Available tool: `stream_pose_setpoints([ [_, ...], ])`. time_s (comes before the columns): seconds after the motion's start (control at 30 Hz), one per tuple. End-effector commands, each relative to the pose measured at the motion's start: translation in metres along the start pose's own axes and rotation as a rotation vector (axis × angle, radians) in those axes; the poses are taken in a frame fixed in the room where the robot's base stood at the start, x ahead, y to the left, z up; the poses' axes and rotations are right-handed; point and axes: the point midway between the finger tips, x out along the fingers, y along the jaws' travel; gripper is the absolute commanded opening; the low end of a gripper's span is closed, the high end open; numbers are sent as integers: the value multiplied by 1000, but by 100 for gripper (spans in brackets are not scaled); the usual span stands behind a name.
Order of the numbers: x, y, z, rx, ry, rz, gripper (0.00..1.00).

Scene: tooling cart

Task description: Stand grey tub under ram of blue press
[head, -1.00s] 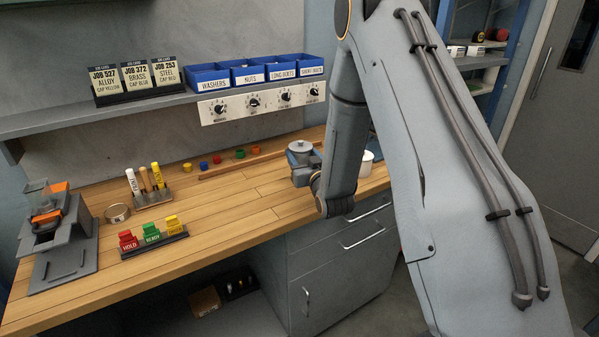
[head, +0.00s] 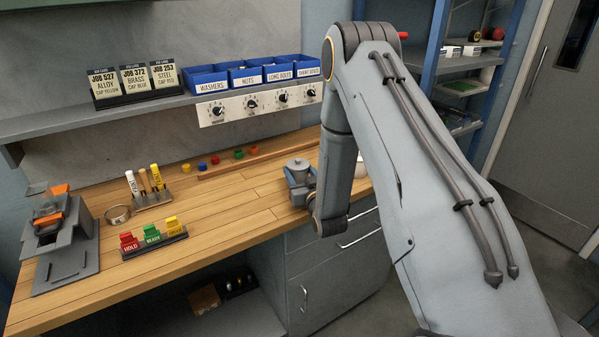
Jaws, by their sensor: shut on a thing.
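A grey lidded tub (head: 297,166) with a small knob shows just left of my forearm, over the right part of the bench. My gripper (head: 300,190) is at the tub, below its lid, and is mostly hidden by my own arm links. It is shut on the tub. I cannot tell how far the tub is from the bench top. I cannot make out the blue press or its ram; my arm covers that part of the view. A small red piece (head: 403,35) shows beside the top of my arm; I cannot tell what it belongs to.
A white vessel (head: 361,167) is partly hidden right of my forearm. HOLD, READY and a yellow block stand on a dark rack (head: 155,245). A grey fixture (head: 65,245), a ring (head: 117,214) and a marker stand (head: 152,199) are left. The bench middle (head: 235,210) is clear.

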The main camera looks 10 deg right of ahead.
Motion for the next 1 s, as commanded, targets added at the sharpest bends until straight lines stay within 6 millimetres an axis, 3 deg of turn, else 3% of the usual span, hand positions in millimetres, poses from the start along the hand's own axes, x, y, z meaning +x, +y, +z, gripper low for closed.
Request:
stream_pose_setpoints([
  [0.07,0,0,2,0,1,0,27],
  [0.1,0,0,3,0,0,0,54],
  [0.2,0,0,2,0,0,0,71],
  [0.6,-1,0,-2,0,0,0,72],
  [0.77,-24,0,1,0,-1,0,72],
  [1.0,-75,1,2,0,-3,2,72],
])
